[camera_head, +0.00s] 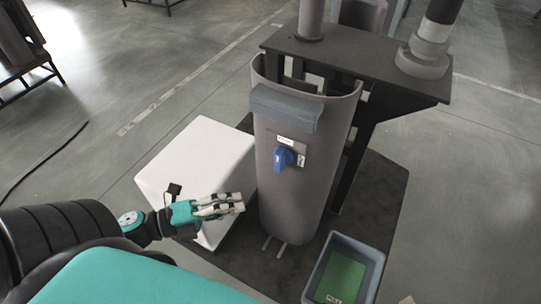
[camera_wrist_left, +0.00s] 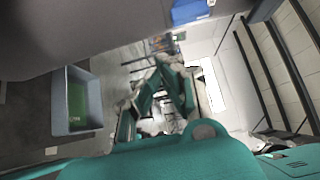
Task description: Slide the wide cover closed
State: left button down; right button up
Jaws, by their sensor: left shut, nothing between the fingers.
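The wide cover (camera_head: 290,195) is a tall, curved grey panel standing upright around the front of a lift column in the head view. A blue-grey ledge-like handle (camera_head: 285,107) runs across its upper front. A blue knob (camera_head: 284,158) sits on a plate with small labels below the handle. Dark gaps show behind the cover's top rim. My left gripper (camera_head: 238,204) is shut and empty, low at the left of the cover, over a white box. It also shows in the left wrist view (camera_wrist_left: 170,95). My right gripper is not in view.
The white box (camera_head: 190,160) stands left of the cover. A blue-grey bin (camera_head: 374,254) with a green bottom sits at right on the dark mat (camera_head: 385,185). A dark plate (camera_head: 350,52) tops the column structure. Grey floor is open at left.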

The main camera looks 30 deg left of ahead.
pick_arm(q)
jog(key=w+a+x, duration=0.1)
jog(key=x, duration=1.1)
jog(key=shift+w+f, duration=0.15)
jog(key=shift+w, duration=0.35)
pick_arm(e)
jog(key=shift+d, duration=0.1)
pick_arm(q)
jog(key=shift+a, duration=0.1)
